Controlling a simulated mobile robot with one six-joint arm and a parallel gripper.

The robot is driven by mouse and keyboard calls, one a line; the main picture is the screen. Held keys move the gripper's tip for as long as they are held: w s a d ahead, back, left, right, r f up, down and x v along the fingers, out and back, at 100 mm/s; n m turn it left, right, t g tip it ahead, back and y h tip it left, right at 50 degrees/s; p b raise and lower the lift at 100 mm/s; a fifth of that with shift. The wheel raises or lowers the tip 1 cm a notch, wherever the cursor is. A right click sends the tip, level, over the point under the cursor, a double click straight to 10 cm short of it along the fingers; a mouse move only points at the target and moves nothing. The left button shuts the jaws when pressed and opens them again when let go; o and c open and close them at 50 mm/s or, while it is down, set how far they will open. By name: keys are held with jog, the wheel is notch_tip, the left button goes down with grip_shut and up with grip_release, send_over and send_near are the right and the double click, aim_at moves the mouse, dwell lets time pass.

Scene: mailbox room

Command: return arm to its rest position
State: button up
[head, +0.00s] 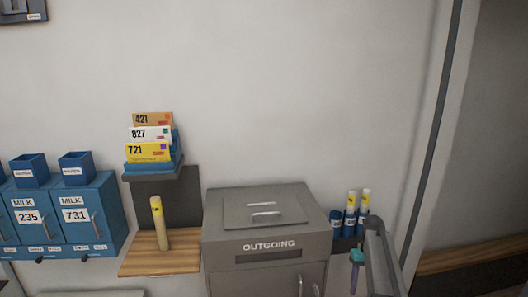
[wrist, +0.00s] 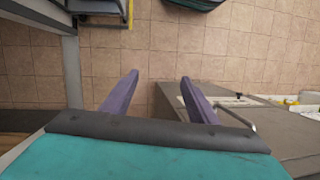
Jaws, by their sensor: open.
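In the head view my gripper (head: 354,279) hangs low at the right, beside the right side of the grey OUTGOING box (head: 262,245). Its teal body and a purple finger show there, small. My grey arm link shows just right of it. Nothing is held.
A holder with yellow-and-white tubes (head: 351,214) is on the wall behind my arm. A yellow tube (head: 159,223) stands on a wooden shelf (head: 135,264). Blue mailboxes (head: 70,220) are at left. A letter rack (head: 153,166) holds envelopes.

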jog(key=s+a+f+g+b, duration=0.1)
jog(key=s+a+f+b, duration=0.1)
jog(key=s+a+f, duration=0.45)
jog(key=s+a+f+n+g+b, duration=0.1)
jog(key=s+a+f, duration=0.3)
jog(key=s+f, duration=0.5)
jog(key=s+a+f+g+b, duration=0.15)
jog(key=s+a+f, duration=0.35)
jog(key=f, duration=0.6)
jog(key=s+a+f+b, duration=0.1)
jog(key=s+f, duration=0.2)
jog(key=s, duration=0.5)
jog(key=s+a+f+m+b, duration=0.1)
jog(key=s+a+f, duration=0.1)
jog(key=s, duration=0.6)
jog(key=s+a+f+h+b, duration=0.1)
jog(key=s+f, duration=0.3)
jog(key=s, duration=0.4)
jog(key=shift+a+f+m+t, duration=0.3)
jog(key=shift+a+f+t, duration=0.05)
jog(key=shift+a, duration=0.15)
jog(key=shift+c, duration=0.2)
jog(key=c, duration=0.5)
jog(key=shift+c, duration=0.2)
